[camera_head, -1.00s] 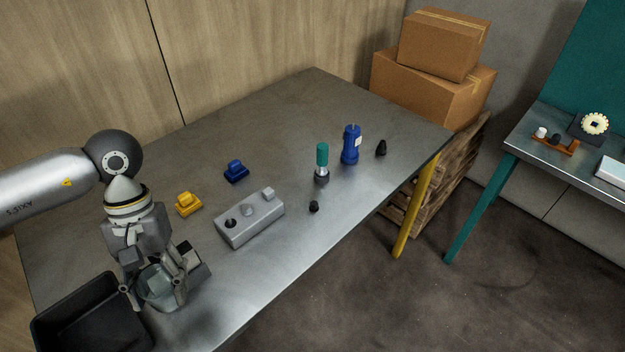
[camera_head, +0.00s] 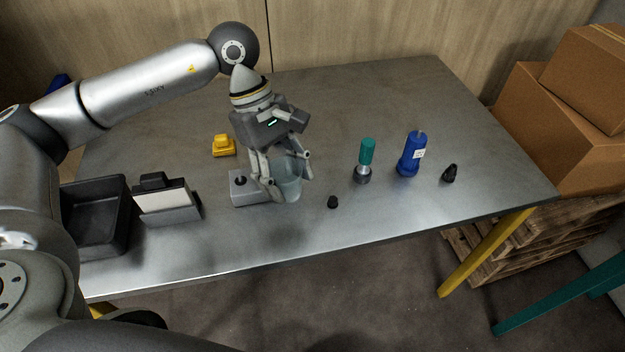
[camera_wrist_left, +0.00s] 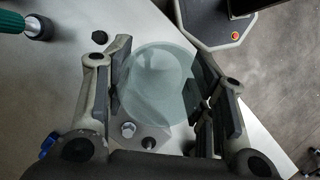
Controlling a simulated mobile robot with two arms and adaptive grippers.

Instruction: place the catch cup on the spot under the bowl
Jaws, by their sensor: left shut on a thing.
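The catch cup is a clear, pale blue-green cup (camera_head: 289,181), held by my left gripper (camera_head: 285,190). In the left wrist view the cup (camera_wrist_left: 158,85) sits between the two fingers (camera_wrist_left: 160,90), its round outline facing the camera. In the head view the gripper and cup are in front of the grey block (camera_head: 243,188) and hide its right part. The block also shows behind the cup in the wrist view (camera_wrist_left: 150,138). I cannot make out the bowl or the spot under it. My right gripper is not in view.
A yellow piece (camera_head: 223,146) is behind. The table's front edge is close.

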